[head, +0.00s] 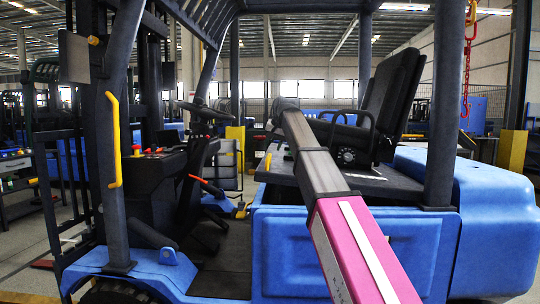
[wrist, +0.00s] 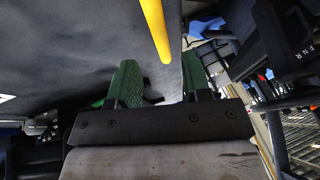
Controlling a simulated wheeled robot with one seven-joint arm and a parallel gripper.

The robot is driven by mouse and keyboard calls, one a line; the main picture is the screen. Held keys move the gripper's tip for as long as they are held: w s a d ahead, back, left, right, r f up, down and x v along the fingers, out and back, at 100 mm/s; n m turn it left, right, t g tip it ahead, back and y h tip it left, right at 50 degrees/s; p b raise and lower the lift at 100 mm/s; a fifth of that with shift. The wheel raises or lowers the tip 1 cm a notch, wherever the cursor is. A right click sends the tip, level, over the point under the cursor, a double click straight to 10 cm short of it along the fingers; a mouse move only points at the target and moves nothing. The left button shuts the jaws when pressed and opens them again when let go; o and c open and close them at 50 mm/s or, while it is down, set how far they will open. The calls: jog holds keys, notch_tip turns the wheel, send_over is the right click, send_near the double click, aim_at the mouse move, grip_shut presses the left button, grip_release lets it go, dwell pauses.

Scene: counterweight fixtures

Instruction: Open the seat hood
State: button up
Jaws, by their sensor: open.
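The seat hood (head: 372,181) is the dark grey panel under the black seat (head: 392,100) of a blue forklift in the head view. It looks down, but I cannot tell whether it is slightly raised. A yellow handle (head: 268,161) is at its front left edge; in the wrist view a yellow bar (wrist: 155,30) shows against a dark grey surface (wrist: 75,50). My gripper (wrist: 160,78) has two green fingers, apart and empty. The bar's near end lies just beyond and between them in the picture; contact is not visible. In the head view my arm mostly hides the gripper.
The steering wheel (head: 205,108) and an orange-tipped lever (head: 207,184) stand left of the hood. A dark post (head: 444,100) rises at its right, and the overhead guard spans above. A blue side panel (head: 285,255) lies below. The cab floor is open at left.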

aim_at(269, 155)
jog(key=shift+x, duration=2.6)
grip_shut()
jog(key=shift+r, duration=0.1)
